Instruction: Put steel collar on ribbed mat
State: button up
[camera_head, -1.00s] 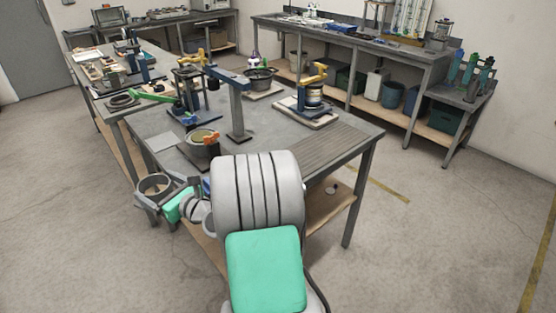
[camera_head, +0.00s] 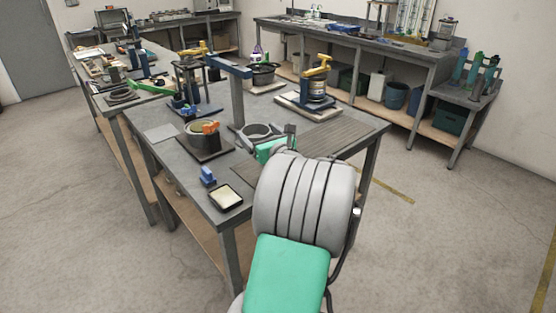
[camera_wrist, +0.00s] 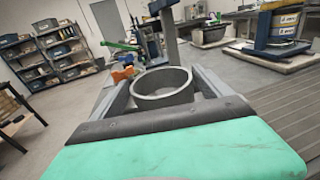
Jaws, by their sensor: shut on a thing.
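My gripper (camera_head: 258,133) is shut on the steel collar (camera_head: 254,130), a short grey open ring held between its fingers. In the wrist view the collar (camera_wrist: 160,84) sits upright between the two fingers of my gripper (camera_wrist: 162,90), its opening facing up. The ribbed mat (camera_head: 336,135) is a grey-brown grooved patch on the near right part of the table, just right of the collar. In the wrist view the mat (camera_wrist: 290,105) shows at the right edge. The collar looks above the table; its exact height is unclear.
A blue-grey post with an overhanging arm (camera_head: 236,95) stands just left of the collar. A pot (camera_head: 202,138) on a dark base and a small tray (camera_head: 226,197) are further left. A press with a yellow handle (camera_head: 317,85) stands behind the mat.

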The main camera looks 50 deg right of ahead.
jog(key=s+f, duration=0.1)
jog(key=s+d+f, duration=0.1)
jog(key=f, duration=0.1)
jog(key=s+d+f+b, duration=0.1)
jog(key=f, duration=0.1)
jog(key=shift+s, duration=0.3)
jog(key=f, duration=0.2)
jog(key=f+b, duration=0.1)
jog(key=shift+s+d+f, duration=0.2)
jog(key=shift+f, duration=0.15)
jog(key=o, duration=1.8)
jog(key=shift+f, duration=0.15)
jog(key=shift+o, duration=0.2)
jog(key=v, duration=1.2)
jog(key=shift+p, duration=0.35)
